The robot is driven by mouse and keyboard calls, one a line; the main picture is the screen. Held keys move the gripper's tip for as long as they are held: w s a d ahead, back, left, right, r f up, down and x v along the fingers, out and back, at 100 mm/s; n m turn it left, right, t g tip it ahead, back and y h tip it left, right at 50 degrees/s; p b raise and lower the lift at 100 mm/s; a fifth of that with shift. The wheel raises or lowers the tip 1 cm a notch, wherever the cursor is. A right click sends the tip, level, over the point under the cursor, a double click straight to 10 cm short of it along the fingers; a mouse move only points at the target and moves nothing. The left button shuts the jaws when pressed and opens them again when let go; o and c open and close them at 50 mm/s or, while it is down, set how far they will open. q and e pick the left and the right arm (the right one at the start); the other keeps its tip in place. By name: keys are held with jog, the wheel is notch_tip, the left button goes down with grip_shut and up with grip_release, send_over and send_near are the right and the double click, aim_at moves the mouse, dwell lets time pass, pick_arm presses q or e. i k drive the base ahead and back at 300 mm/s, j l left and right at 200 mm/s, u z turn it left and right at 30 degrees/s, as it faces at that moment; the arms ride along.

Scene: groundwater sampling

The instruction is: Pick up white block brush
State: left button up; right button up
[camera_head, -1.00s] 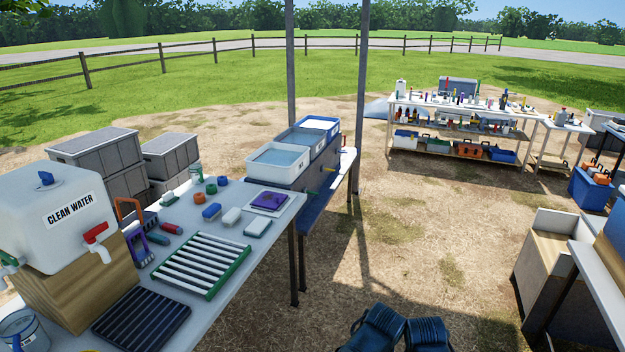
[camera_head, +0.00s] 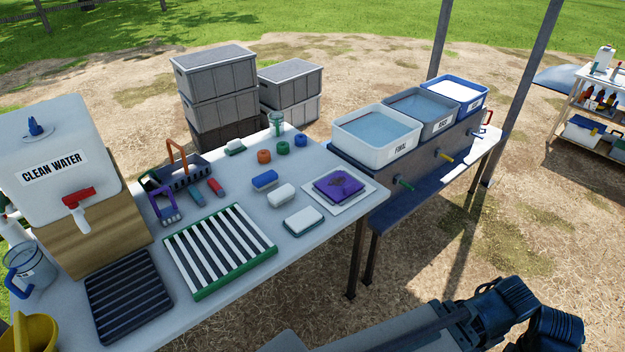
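A white block brush (camera_head: 281,195) lies on the light grey table, right of centre, with a small rounded white body. A blue block (camera_head: 264,180) of similar shape lies just behind and left of it. A white slab with a teal-grey base (camera_head: 304,221) lies in front and to its right. Dark ribbed parts of my arms (camera_head: 505,300) show at the lower right, beyond the table edge and well apart from the brush. No gripper fingers can be made out there, and nothing of mine touches the brush.
A green-framed rack (camera_head: 221,250) and black tray (camera_head: 129,296) lie left of the brush. A purple cloth (camera_head: 338,187) lies on a white tray to the right. Water basins (camera_head: 377,138) stand farther right. The clean-water tank (camera_head: 55,155) is at left. Small rings sit behind.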

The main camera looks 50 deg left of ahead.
aim_at(277, 197)
jog(key=i+u, duration=0.2)
jog(key=i, duration=0.3)
jog(key=i+l+u, duration=0.2)
jog(key=i, duration=0.25)
jog(key=i+u, duration=0.25)
jog(key=u, duration=0.25)
jog(key=i+l+u, duration=0.15)
jog(key=u, duration=0.35)
jog(key=i+l+u, duration=0.25)
jog(key=u, duration=0.25)
jog(key=i+u, duration=0.15)
jog(key=u, duration=0.35)
jog(key=i+l+u, duration=0.1)
jog(key=u, duration=0.35)
jog(key=i+l+u, duration=0.1)
jog(key=u, duration=0.4)
jog(key=l+u, duration=0.25)
jog(key=u, duration=0.2)
jog(key=i+l+u, duration=0.2)
jog(key=u, duration=0.15)
